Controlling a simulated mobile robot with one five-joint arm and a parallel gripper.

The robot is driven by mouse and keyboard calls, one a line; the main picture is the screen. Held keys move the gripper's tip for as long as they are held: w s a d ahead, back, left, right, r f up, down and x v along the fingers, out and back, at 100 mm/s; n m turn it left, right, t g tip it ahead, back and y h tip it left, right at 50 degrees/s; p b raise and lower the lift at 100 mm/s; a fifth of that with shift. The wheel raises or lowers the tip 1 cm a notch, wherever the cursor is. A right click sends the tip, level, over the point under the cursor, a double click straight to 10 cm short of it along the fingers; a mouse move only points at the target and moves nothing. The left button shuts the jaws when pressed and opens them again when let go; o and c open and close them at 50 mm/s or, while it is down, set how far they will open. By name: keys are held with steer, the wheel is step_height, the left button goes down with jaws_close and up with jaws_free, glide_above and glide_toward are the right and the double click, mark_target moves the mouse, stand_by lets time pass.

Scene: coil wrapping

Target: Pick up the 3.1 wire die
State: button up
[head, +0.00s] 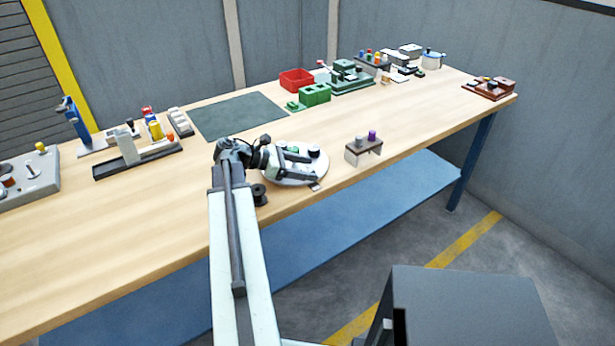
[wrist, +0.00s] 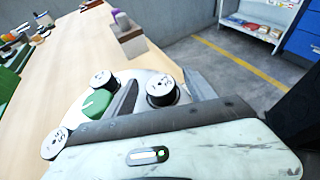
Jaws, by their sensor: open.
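A round pale turntable (head: 275,178) stands on the bench near the front edge and carries small dark dies with white labelled tops. One die (wrist: 162,87) lies between my gripper's two fingers in the wrist view. A second die (wrist: 103,80) stands left of the fingers beside a green piece (wrist: 96,104), and a third die (wrist: 55,143) is at lower left. The printed numbers are too small to read surely, so I cannot tell which die is the 3.1 one. My gripper (wrist: 160,79) is open, low over the turntable; it also shows in the head view (head: 308,166).
A small grey stand (head: 363,153) with a purple-topped and a grey piece is right of the turntable. A black spool (head: 259,194) sits near the front edge. A dark green mat (head: 237,116) and green blocks (head: 315,94) lie behind. Bare wood is free at left front.

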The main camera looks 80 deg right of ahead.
mark_target(308, 168)
steer(key=shift+s+d+f, duration=0.15)
steer(key=shift+s+f, duration=0.05)
steer(key=shift+s, duration=0.15)
jaws_close()
steer(key=shift+r, duration=0.1)
step_height(308, 168, up, 10)
steer(key=p, duration=1)
